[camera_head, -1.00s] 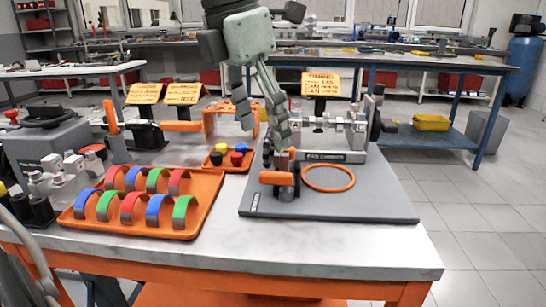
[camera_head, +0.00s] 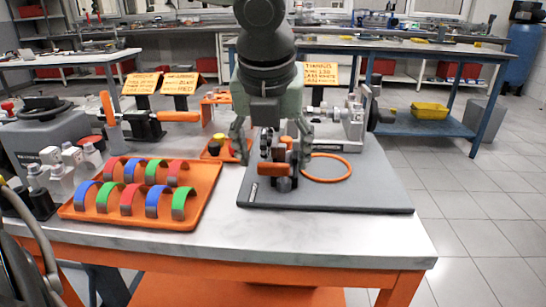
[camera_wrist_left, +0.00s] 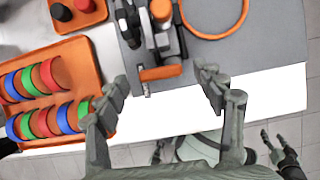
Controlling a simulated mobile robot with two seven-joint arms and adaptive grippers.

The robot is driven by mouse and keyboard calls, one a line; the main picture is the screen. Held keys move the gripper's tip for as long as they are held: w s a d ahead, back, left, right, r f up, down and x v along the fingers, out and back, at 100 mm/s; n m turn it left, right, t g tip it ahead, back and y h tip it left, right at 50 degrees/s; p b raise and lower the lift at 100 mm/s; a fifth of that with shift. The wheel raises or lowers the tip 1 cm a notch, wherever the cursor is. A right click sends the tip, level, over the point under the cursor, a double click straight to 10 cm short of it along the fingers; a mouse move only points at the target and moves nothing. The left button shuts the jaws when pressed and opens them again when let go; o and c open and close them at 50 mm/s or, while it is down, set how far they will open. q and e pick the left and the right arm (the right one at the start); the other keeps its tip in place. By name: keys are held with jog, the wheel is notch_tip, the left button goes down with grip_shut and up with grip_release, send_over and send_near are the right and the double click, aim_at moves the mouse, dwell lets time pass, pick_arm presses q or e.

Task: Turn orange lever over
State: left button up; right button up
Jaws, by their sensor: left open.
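An orange lever (camera_head: 273,169) lies level on a small dark clamp at the front left of the grey plate (camera_head: 350,198). The lever also shows in the left wrist view (camera_wrist_left: 162,73), at the upper middle. My left gripper (camera_head: 272,148) is open and points down, with a finger on either side of the clamp. In the left wrist view its spread fingertips (camera_wrist_left: 164,88) are left and right of the lever, with gaps to it. In the left wrist view a dark gripper, apparently my right one (camera_wrist_left: 278,145), is small at the lower right; its opening is unclear.
An orange ring (camera_head: 327,168) lies right of the clamp. A metal fixture (camera_head: 345,130) stands behind it. An orange tray (camera_head: 205,203) with several coloured half-rings is at left. Another clamp with orange handles (camera_head: 140,125) stands farther back. The plate's front right is clear.

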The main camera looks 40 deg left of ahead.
pick_arm(q)
jog(key=shift+w+a+f, duration=0.1)
jog(key=shift+w+f, duration=0.05)
jog(key=shift+f, duration=0.45)
jog(key=c, duration=1.2)
jog(key=shift+o, duration=0.2)
jog(key=shift+w+a+m+b, duration=0.1)
jog(key=shift+m+b, duration=0.4)
jog(key=shift+b, duration=0.6)
pick_arm(e)
jog(key=shift+t, duration=0.4)
jog(key=r, duration=0.4)
jog(key=shift+a+r, duration=0.2)
jog(key=shift+a, duration=0.2)
